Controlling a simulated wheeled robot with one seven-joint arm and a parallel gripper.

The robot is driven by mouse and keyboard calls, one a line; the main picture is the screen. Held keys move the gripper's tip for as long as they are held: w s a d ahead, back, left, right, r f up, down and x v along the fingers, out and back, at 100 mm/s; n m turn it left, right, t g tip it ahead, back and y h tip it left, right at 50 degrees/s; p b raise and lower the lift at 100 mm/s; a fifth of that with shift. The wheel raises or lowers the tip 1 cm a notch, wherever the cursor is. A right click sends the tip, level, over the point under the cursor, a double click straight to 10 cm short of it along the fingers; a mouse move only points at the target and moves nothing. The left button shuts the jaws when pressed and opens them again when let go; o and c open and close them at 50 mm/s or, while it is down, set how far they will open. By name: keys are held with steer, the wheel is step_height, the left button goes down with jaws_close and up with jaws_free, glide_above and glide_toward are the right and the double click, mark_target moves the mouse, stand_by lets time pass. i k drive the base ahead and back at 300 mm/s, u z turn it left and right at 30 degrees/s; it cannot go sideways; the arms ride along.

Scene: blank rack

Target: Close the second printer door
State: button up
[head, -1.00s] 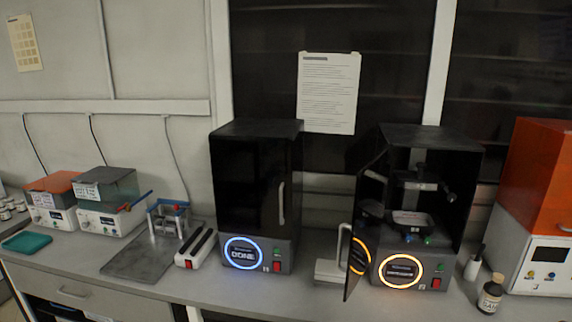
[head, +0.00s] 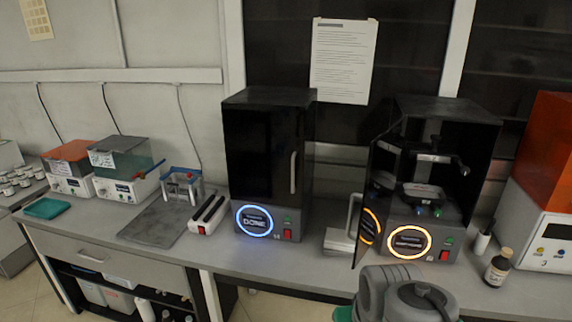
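The right-hand black printer (head: 447,108) stands on the bench with a glowing orange ring on its front. Its dark door (head: 371,195) is hinged on the left and stands open toward me, with a pale handle (head: 352,214) on its outer edge. A build platform and a tray show inside. The left-hand black printer (head: 262,150) has its door shut and a blue ring reading "DONE". Part of my grey arm shows at the bottom, below and in front of the open printer. My gripper is not seen in the head view.
A dark bottle (head: 498,267) and a small white container (head: 482,243) stand right of the open printer. An orange-covered machine (head: 549,150) is at the far right. A white and black tool (head: 208,215) and a grey mat (head: 160,225) lie to the left on the bench.

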mark_target(384, 159)
steer(key=u, duration=1.6)
steer(key=i, duration=1.35)
steer(key=z, duration=1.95)
steer(key=i, duration=0.35)
steer(key=u, duration=0.1)
